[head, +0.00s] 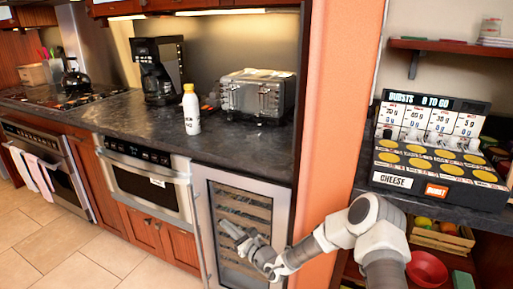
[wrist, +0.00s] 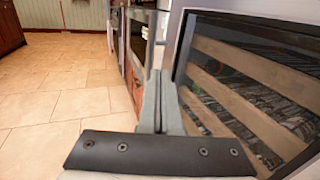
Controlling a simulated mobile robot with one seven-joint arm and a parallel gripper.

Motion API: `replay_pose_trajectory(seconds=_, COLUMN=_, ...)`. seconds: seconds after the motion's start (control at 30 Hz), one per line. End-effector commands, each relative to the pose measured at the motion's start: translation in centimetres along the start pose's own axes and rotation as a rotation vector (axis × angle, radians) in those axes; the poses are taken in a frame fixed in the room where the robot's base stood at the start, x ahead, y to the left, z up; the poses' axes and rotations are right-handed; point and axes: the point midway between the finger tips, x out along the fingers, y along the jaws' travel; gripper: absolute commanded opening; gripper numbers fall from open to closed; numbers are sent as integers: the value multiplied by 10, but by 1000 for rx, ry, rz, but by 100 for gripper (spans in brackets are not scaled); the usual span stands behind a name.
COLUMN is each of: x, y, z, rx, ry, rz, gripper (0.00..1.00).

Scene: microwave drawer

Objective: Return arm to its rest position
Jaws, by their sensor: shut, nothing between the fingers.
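My gripper (head: 232,229) is at the end of my outstretched arm, in front of the glass-fronted wine cooler (head: 284,205) under the counter. In the wrist view my gripper (wrist: 158,78) has its two fingers together and nothing between them. The wine cooler's glass door and wooden racks (wrist: 250,85) are close on the right of the wrist view. The microwave drawer (head: 150,186) is to the left of my gripper in the head view and looks shut. I cannot tell whether the fingers touch the cooler's handle.
The dark counter (head: 110,118) holds a coffee maker (head: 159,72), a white bottle (head: 191,110) and a toaster (head: 256,95). An orange wall end (head: 335,120) stands beside my arm. A game board (head: 436,150) sits on the right counter. The tiled floor (wrist: 60,95) is clear.

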Motion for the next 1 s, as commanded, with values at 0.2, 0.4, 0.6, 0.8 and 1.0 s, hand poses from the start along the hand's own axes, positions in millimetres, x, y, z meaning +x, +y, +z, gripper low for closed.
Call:
replay_pose_trajectory(seconds=0.2, x=-6, y=34, z=73, rx=-237, ry=-44, rz=225, gripper=0)
replay_pose_trajectory(seconds=0.4, x=-33, y=72, z=128, rx=-489, ry=-53, rz=454, gripper=0)
replay_pose_trajectory(seconds=0.6, x=-72, y=102, z=166, rx=-739, ry=-28, rz=662, gripper=0)
replay_pose_trajectory(seconds=0.8, x=-121, y=122, z=192, rx=-983, ry=29, rz=846, gripper=0)
replay_pose_trajectory(seconds=1.0, x=-176, y=130, z=212, rx=-1222, ry=118, rz=1004, gripper=0)
